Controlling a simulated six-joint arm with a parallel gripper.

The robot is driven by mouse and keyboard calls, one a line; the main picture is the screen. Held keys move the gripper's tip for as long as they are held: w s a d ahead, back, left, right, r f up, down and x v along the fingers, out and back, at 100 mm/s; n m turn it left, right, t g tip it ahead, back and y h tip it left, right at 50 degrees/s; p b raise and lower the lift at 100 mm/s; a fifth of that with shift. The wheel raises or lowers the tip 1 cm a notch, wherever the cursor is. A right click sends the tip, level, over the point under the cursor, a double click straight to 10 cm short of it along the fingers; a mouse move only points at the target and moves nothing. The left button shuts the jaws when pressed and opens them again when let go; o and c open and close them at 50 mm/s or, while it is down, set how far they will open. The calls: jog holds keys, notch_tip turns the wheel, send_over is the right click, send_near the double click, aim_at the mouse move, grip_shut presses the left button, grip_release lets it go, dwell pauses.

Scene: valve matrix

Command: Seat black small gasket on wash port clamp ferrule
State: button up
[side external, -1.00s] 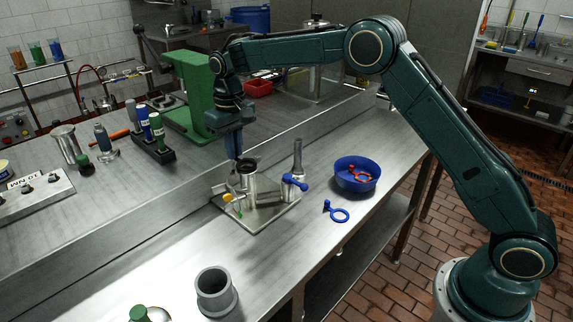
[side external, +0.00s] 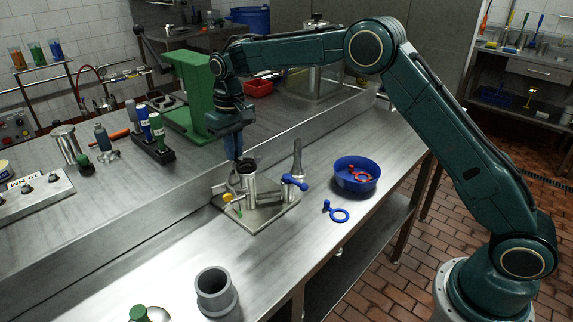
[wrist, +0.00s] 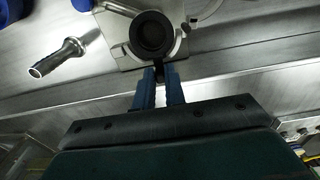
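The black small gasket (wrist: 151,34) is a dark ring with a short tab. In the wrist view it lies over the top of the wash port ferrule. In the side view the gasket (side external: 247,166) sits at the mouth of the upright steel wash port (side external: 249,183). I cannot tell whether it fully touches the rim. My gripper (side external: 234,156) points down behind the port. In the wrist view my gripper fingers (wrist: 159,74) are closed on the gasket's tab from both sides. The ferrule's rim is mostly hidden under the ring.
The port stands on a steel plate (side external: 262,216) with a yellow knob (side external: 228,197) and a blue-handled valve (side external: 293,182). A steel hose fitting (side external: 297,158) stands behind. A blue bowl (side external: 357,178) and blue ring tool (side external: 338,213) lie to the right. A green press (side external: 192,95) stands behind left.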

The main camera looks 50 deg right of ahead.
jog(key=shift+o, duration=0.5)
jog(key=shift+f, duration=0.4)
jog(key=shift+d, duration=0.15)
jog(key=shift+r, duration=0.4)
notch_tip(320, 180, up, 14)
jog(key=shift+a, duration=0.45)
jog(key=shift+s, duration=0.15)
